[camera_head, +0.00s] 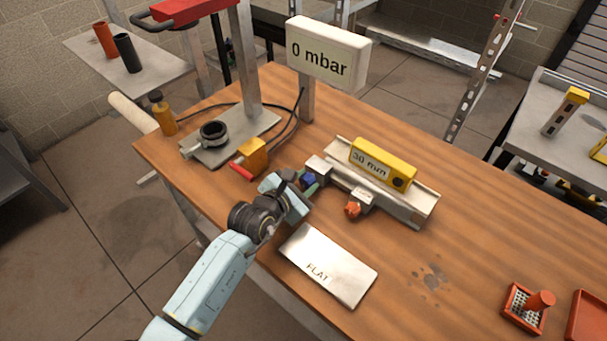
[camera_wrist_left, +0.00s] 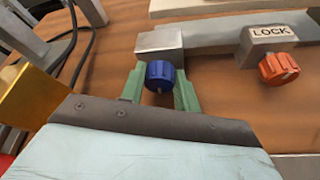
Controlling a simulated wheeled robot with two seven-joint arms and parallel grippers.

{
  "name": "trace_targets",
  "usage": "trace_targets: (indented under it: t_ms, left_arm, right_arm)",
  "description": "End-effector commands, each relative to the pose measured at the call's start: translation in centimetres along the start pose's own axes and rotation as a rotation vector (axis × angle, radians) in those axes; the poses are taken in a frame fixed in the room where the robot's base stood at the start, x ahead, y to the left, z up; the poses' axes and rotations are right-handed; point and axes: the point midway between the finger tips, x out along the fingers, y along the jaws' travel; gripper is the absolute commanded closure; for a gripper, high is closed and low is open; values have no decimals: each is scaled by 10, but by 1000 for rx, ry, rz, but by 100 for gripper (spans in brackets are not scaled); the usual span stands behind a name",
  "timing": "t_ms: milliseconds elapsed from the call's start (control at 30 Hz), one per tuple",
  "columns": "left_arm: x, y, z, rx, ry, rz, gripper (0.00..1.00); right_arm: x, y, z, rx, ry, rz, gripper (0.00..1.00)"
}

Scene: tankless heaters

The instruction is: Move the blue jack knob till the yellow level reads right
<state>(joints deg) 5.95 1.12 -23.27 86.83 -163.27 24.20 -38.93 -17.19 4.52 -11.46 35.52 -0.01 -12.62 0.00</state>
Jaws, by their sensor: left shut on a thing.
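The blue jack knob (camera_wrist_left: 160,76) sits at the left end of the metal rail and sits between the green fingers of my left gripper (camera_wrist_left: 160,92). The left gripper (camera_head: 309,186) is shut on the knob, which is partly hidden in the head view (camera_head: 308,180). The yellow level (camera_head: 382,166) lies on top of the rail (camera_head: 425,207) and its face reads "30 mm". An orange knob (camera_head: 352,210) stands to the right of the blue one; beside it the wrist view shows a "LOCK" label (camera_wrist_left: 271,31). My right gripper is out of view.
A white plate marked "FLAT" (camera_head: 328,265) lies in front of the rail. A display reading "0 mbar" (camera_head: 326,56) stands behind. A yellow block with a red handle (camera_head: 252,156) is left of my gripper.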

Motion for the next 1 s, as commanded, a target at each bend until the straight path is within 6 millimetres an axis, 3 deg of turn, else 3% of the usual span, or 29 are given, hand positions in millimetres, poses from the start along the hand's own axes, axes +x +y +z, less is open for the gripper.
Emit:
trace_targets:
  t_ms: [33, 300, 900, 933, 1000]
  left_arm:
    - [-2, -1, 3, 21, 5, 8, 91]
    - [-1, -2, 1, 143, 9, 56, 91]
    - [0, -3, -1, 188, 10, 74, 91]
    - [0, -3, -1, 188, 10, 74, 66]
    - [0, -3, -1, 188, 10, 74, 57]
  right_arm:
    - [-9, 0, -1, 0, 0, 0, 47]
    - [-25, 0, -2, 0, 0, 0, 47]
    - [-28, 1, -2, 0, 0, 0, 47]
    - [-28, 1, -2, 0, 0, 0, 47]
    - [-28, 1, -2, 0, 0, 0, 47]
